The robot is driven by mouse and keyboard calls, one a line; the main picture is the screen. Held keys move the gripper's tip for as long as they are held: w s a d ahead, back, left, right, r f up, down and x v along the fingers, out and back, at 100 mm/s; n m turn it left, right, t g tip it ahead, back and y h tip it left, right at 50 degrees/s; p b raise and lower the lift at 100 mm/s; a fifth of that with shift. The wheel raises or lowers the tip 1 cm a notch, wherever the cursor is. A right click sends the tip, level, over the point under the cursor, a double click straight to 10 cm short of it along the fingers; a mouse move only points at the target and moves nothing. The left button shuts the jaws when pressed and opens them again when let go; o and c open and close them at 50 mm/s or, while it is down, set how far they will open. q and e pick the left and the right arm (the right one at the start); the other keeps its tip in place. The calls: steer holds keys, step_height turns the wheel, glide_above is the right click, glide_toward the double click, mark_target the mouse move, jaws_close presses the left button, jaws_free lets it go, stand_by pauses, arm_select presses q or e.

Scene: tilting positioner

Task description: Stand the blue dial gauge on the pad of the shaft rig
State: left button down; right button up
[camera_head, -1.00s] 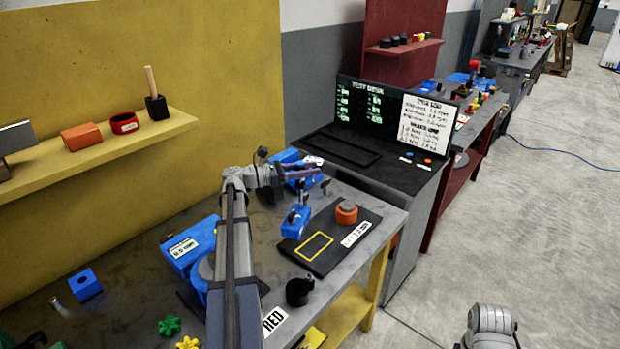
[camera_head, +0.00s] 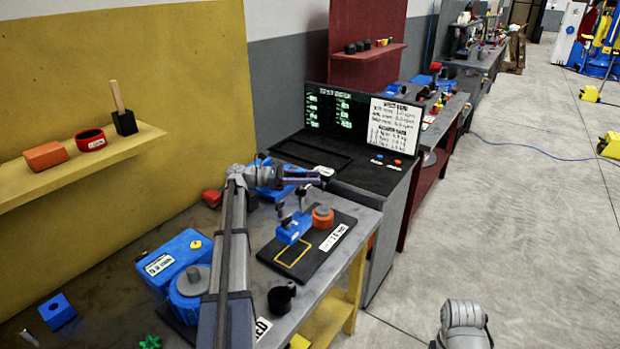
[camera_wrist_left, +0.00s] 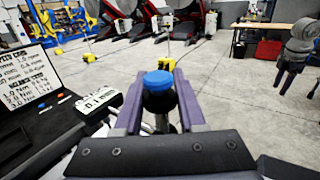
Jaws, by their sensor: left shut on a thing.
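My left gripper (camera_head: 318,178) is shut on the blue dial gauge (camera_head: 294,229), high on its upright post. In the left wrist view a black knob with a blue cap (camera_wrist_left: 158,79) sits between the fingers (camera_wrist_left: 160,95). The gauge hangs upright, its blue base over the back part of a black plate (camera_head: 325,258). A yellow outline (camera_head: 278,262) marks the pad on this plate, just in front of the base in the picture. I cannot tell whether the base touches the plate.
An orange round part (camera_head: 323,217) stands on the plate close to the gauge's right. A black part (camera_head: 281,297) stands at the bench's front edge. A blue labelled unit (camera_head: 172,262) is left of my arm. A black console (camera_head: 350,165) stands beyond the bench.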

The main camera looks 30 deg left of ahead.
mark_target(304, 189)
arm_select(q)
steer(key=shift+f+b, duration=2.15)
steer(key=shift+b, duration=0.05)
steer(key=shift+s+f+b, duration=0.15)
steer(key=shift+f+b, duration=1.6)
steer(key=shift+c, duration=2.1)
jaws_free()
steer(key=v, duration=0.7)
steer(key=shift+s+a, duration=0.2)
steer(key=shift+a, duration=0.1)
steer(key=shift+s, duration=0.1)
